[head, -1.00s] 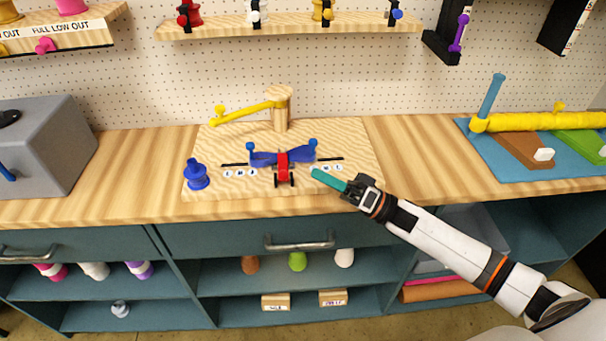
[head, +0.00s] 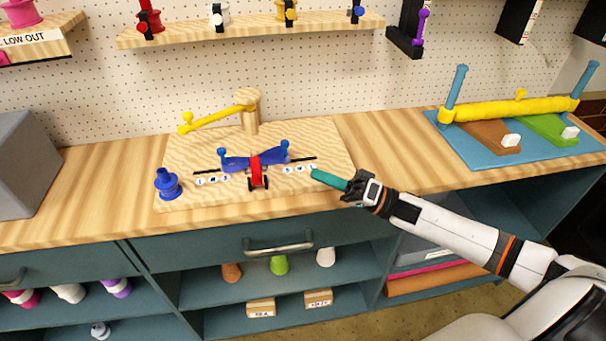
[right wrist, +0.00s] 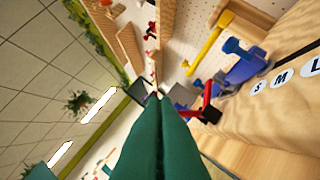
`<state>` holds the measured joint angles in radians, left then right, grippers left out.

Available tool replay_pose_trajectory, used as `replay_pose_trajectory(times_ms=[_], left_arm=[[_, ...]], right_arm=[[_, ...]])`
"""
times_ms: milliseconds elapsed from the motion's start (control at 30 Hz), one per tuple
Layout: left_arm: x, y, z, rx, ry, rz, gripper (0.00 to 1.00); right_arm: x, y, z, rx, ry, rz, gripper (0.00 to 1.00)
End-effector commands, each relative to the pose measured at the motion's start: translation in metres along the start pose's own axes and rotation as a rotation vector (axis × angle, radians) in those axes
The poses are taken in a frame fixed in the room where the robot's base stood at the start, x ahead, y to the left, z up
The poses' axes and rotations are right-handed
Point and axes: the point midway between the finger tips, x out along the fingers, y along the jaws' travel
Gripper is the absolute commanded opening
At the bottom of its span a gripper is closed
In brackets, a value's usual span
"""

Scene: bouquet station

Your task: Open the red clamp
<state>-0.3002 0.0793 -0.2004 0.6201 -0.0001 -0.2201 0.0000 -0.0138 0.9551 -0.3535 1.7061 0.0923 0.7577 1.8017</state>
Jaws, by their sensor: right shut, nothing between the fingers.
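The red clamp (head: 256,170) stands at the front middle of a wooden board (head: 200,145), in front of a blue cradle (head: 235,163). In the right wrist view the red clamp (right wrist: 208,105) shows just right of the fingertips, with blue parts (right wrist: 245,65) behind it. My right gripper (head: 314,173) is shut and empty, its green fingers pointing left at the clamp. In the head view it is apart from the clamp, to its right. The fingers fill the lower middle of the right wrist view (right wrist: 158,98). My left gripper is in neither view.
A yellow arm (head: 215,119) on a wooden post stands behind the cradle. A blue spool (head: 167,184) stands at the board's left front. A blue mat (head: 445,125) with a yellow roll (head: 500,107) lies to the right. A grey box (head: 25,165) is at the left.

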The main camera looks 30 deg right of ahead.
Motion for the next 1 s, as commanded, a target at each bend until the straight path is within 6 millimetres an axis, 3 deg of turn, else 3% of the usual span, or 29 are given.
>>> replay_pose_trajectory(times_ms=[200,667,1000], left_arm=[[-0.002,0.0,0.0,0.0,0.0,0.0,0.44],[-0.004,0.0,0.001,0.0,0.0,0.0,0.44],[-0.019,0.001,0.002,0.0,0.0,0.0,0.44]], right_arm=[[0.022,-0.016,0.01,0.151,-0.005,-0.091,0.0],[0.031,-0.017,0.011,0.166,-0.008,-0.097,0.0],[0.093,-0.021,0.012,0.165,-0.009,-0.094,0.0]])
